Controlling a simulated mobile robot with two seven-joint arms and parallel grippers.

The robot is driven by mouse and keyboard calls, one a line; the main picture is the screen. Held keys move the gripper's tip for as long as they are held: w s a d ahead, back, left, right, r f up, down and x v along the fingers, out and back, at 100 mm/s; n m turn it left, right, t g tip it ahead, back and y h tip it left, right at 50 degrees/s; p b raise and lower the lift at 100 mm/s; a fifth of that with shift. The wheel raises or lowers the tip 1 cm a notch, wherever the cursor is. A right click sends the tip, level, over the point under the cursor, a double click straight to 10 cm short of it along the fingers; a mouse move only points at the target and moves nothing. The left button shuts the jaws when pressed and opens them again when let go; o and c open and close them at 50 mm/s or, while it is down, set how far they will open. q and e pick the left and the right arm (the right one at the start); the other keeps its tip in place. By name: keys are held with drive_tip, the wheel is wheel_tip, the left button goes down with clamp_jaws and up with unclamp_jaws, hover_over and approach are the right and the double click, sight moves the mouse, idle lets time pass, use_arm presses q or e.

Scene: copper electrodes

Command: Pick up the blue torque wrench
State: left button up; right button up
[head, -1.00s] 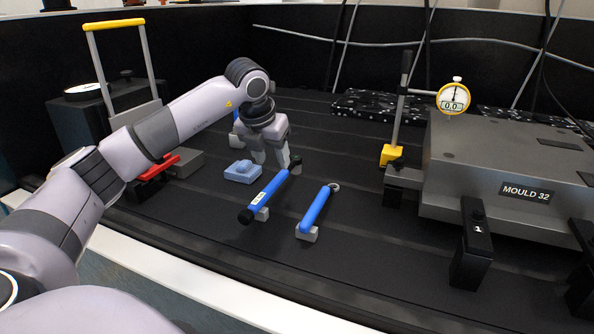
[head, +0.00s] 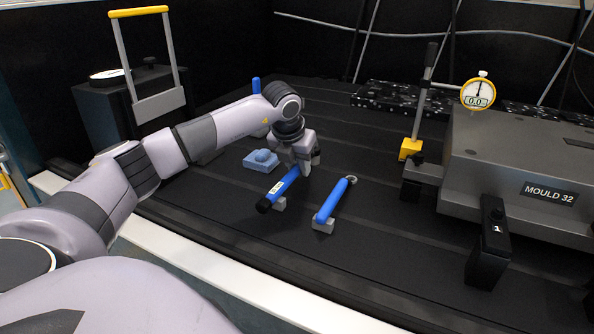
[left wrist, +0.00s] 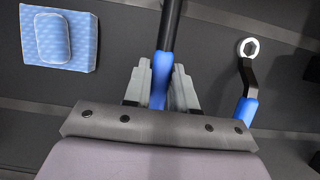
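The blue torque wrench (head: 279,189) has a black end cap and a pale label, and lies tilted across grey rests on the dark bed. My left gripper (head: 301,167) is down at its far part. In the left wrist view the wrench's blue handle (left wrist: 159,80) and dark shaft run between the two grey fingers of my left gripper (left wrist: 161,88). I see no clear gap beside the handle, but cannot tell whether the fingers press on it. The fingers hide part of the wrench. My right gripper is not in view.
A second blue-handled tool (head: 335,199) with a ring end lies close to the right; its ring (left wrist: 248,48) shows in the wrist view. A grey mould (head: 520,175) and a dial gauge (head: 478,93) stand right.

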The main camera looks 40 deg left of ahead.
use_arm(q)
clamp_jaws()
drive_tip(key=shift+r, duration=0.15)
wheel_tip(320, 180, up, 20)
drive_tip(key=p, duration=0.1)
idle(0.3)
